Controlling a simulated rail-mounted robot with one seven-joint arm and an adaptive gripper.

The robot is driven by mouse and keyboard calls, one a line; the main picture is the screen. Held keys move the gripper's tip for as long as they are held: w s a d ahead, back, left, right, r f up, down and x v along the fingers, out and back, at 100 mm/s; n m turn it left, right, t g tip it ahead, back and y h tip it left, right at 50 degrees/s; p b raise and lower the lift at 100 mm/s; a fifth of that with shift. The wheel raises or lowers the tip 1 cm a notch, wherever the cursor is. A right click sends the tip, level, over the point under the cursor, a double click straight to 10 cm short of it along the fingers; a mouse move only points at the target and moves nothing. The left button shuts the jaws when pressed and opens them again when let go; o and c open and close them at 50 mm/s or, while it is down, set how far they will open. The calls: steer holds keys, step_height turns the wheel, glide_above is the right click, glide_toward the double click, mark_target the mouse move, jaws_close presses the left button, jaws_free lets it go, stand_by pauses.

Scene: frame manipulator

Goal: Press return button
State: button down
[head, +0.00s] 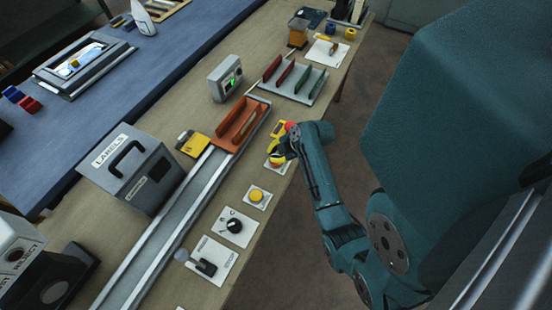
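My gripper (281,153) is low over the right edge of the wooden bench, small and partly hidden by my own arm. Nearer the camera, a yellow push button (257,195) on a white plate stands clear of the gripper. No label reading return is legible, so I cannot tell which button is the return button. Just beyond the gripper is a yellow item (278,128) with a red part (291,126) beside it.
A black knob (234,226) and a black lever switch (207,266) sit on white plates nearer the camera. A metal rail (172,223) with an orange-red carrier (241,124) runs left of them. A grey LABELS box (136,168) and a grey display box (225,78) stand further left.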

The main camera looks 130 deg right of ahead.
step_height(320, 180, up, 5)
steer(key=p, duration=0.4)
steer(key=shift+r, duration=0.15)
stand_by(0.4)
